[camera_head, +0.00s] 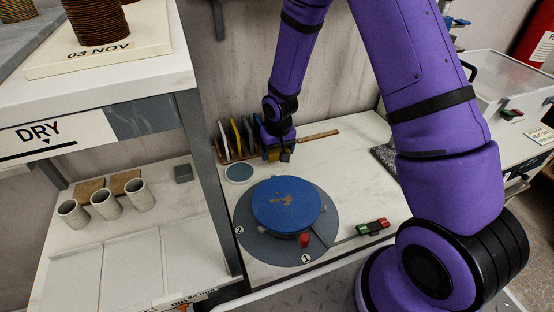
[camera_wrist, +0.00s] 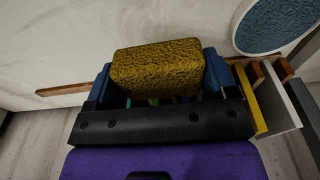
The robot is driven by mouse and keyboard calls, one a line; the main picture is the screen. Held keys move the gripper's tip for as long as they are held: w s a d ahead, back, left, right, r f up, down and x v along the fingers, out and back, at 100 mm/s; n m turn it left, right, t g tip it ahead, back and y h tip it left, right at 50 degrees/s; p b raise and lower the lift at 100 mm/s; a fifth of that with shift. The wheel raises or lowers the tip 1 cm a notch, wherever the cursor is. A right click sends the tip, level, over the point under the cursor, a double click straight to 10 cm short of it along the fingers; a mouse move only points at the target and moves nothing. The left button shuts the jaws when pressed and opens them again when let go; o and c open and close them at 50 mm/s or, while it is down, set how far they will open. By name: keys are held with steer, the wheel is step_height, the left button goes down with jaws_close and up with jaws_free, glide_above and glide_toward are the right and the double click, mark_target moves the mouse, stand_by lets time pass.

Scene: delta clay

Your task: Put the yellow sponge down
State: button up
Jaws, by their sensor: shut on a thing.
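The yellow sponge (camera_wrist: 158,68) is a porous block that fills the space between the two blue fingers of my gripper (camera_wrist: 160,85) in the wrist view. The gripper is shut on it. In the head view my gripper (camera_head: 277,152) is at the back of the white worktop, just right of the slotted rack. There the sponge (camera_head: 272,155) is a small yellow patch, mostly hidden by the gripper. I cannot tell whether the sponge touches the worktop.
A rack of upright coloured slabs (camera_head: 236,137) stands close left of my gripper. A round blue-grey dish (camera_head: 240,172) and a blue turntable (camera_head: 287,203) lie in front. A wooden strip (camera_head: 318,136) runs behind. A shelf with three cups (camera_head: 104,203) is left.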

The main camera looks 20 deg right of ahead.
mark_target(277, 166)
step_height(277, 166, down, 4)
steer(key=shift+f, duration=0.1)
steer(key=shift+s+f, duration=0.15)
steer(key=shift+f, duration=0.1)
stand_by(0.4)
